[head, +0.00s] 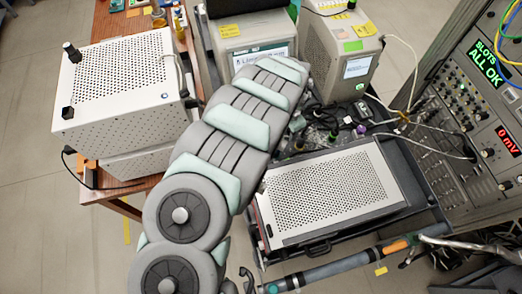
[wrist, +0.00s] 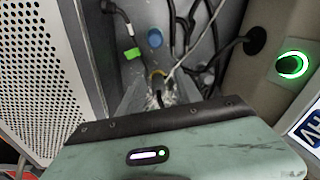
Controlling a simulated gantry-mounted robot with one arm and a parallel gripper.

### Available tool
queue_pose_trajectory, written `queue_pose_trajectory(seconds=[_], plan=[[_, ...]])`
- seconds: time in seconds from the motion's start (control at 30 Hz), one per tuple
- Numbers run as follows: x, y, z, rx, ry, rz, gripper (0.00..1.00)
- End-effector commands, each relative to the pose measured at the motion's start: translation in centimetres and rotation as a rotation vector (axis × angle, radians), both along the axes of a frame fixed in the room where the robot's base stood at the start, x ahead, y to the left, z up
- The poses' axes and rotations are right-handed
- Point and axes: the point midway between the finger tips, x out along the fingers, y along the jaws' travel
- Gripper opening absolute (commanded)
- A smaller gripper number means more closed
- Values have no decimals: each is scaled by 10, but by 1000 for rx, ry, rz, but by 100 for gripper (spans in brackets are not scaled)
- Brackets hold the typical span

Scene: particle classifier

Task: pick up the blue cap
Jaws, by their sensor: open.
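A round blue cap (wrist: 155,37) shows in the wrist view at the upper middle, on a grey surface among dark cables. My gripper (wrist: 157,98) is only partly in view there, just past the dark front edge of my pale green wrist housing. It is open. The cap lies beyond the fingertips, higher in the picture and apart from them. In the head view my arm reaches over the cart toward the clutter between the instruments. There its far end hides the gripper, and I cannot make out the blue cap.
A perforated white box (head: 325,196) stands on the cart, close to my arm; another (head: 120,85) stands on the table at left. Instruments (head: 343,58) rise behind the clutter. Loose cables surround the cap. In the wrist view, a panel with a green-lit button (wrist: 292,66) borders the right.

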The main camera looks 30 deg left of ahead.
Motion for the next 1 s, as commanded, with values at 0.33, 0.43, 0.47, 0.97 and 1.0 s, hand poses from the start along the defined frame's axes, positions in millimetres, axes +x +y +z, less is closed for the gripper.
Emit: queue_pose_trajectory(seconds=[0.33, 0.43, 0.47, 0.97, 1.0], plan=[[-35, 16, -17, 15, 94, -8, 41], [-35, 15, -32, 13, 95, -6, 41], [-34, 15, -36, 13, 93, -6, 41], [-30, 15, -71, 16, 85, -6, 41], [-30, 14, -77, 14, 87, -6, 41]])
